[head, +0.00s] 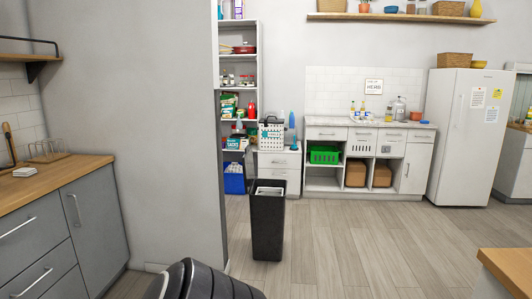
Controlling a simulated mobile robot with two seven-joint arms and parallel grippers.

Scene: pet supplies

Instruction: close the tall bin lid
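The tall bin (267,228) is dark, narrow and upright on the wood floor, in the middle of the head view just right of the grey wall's end. Its top shows a pale rectangle inside a dark rim. At this distance I cannot clearly make out the lid or its angle. Neither of my grippers is in view.
A dark ribbed object (202,284) is cut off at the bottom edge. The grey wall (168,130) stands left of the bin. White drawers (280,170) and a shelf unit (240,90) are behind it. Open floor (345,245) lies to its right; a wooden counter corner (508,265) is at lower right.

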